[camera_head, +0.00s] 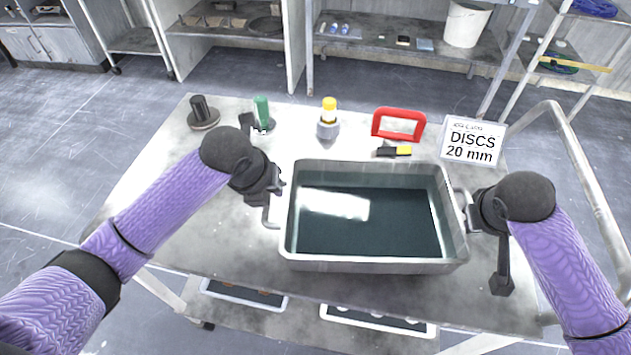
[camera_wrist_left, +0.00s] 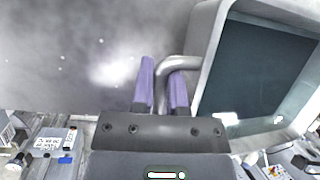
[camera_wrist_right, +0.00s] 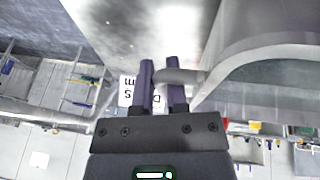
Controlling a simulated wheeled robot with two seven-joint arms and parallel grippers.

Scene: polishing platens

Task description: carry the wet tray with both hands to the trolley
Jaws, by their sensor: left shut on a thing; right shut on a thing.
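The wet tray (camera_head: 370,265) is a grey rectangular metal pan with dark liquid in it and a bright reflection on the liquid. It looks about level over a steel-topped trolley (camera_head: 185,240) with a tubular rail at its right. I cannot tell whether the tray rests on the top or is just above it. My left gripper (camera_head: 276,185) is shut on the tray's left handle, a bent bar that shows between the fingers in the left wrist view (camera_wrist_left: 176,62). My right gripper (camera_head: 472,214) is shut on the right handle, partly hidden in the right wrist view (camera_wrist_right: 180,76).
Behind the tray stand a dark knobbed piece (camera_head: 204,114), a green-handled tool (camera_head: 262,113), a yellow-capped bottle (camera_head: 328,122), a red frame (camera_head: 398,113), a black-and-yellow item (camera_head: 394,151) and a "DISCS 20 mm" sign (camera_head: 471,141). The top's left side is clear. Shelves line the back.

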